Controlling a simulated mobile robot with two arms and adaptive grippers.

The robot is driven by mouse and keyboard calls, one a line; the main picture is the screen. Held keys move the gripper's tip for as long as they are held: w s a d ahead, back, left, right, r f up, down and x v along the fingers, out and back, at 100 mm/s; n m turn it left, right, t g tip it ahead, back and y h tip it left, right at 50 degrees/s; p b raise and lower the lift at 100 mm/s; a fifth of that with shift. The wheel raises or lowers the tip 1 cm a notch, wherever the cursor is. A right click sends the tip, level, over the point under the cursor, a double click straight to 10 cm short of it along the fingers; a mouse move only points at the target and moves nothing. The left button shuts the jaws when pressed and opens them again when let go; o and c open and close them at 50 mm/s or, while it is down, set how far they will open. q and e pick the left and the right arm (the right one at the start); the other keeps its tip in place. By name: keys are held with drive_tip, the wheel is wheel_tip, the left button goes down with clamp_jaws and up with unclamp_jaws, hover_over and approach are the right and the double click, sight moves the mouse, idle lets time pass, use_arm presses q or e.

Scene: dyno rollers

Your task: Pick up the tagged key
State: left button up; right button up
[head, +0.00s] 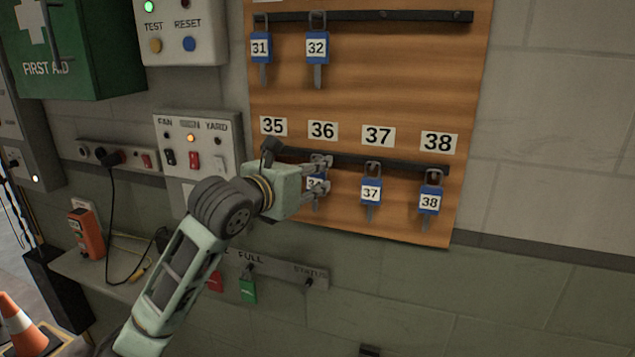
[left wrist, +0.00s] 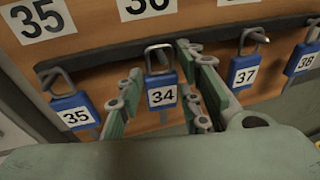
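In the left wrist view the fingers stand open on both sides of the tag, with small gaps showing. Tag 35 (left wrist: 76,115) hangs to its left and is hidden behind my gripper in the head view. Tag 37 (head: 371,191) and tag 38 (head: 430,201) hang to the right. My right gripper is out of view.
The wooden key board (head: 400,75) has an upper rail with tags 31 (head: 261,47) and 32 (head: 317,46). A FAN/YARD switch panel (head: 194,143) is left of the board. A green tag (head: 248,290) hangs on the strip below. Bare wall lies to the right.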

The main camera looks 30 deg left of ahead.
use_arm(q)
drive_tip(key=c, duration=0.5)
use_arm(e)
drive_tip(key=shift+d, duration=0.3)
use_arm(q)
drive_tip(key=s+b, duration=0.3)
drive_tip(key=s, duration=0.3)
drive_tip(key=s+r+b, duration=0.1)
drive_tip(key=s+b, duration=0.3)
drive_tip(key=s, duration=0.2)
drive_tip(key=s+b, duration=0.4)
drive_tip(key=s, duration=0.2)
drive_tip(key=shift+d+r, duration=0.25)
drive_tip(key=shift+d, duration=0.1)
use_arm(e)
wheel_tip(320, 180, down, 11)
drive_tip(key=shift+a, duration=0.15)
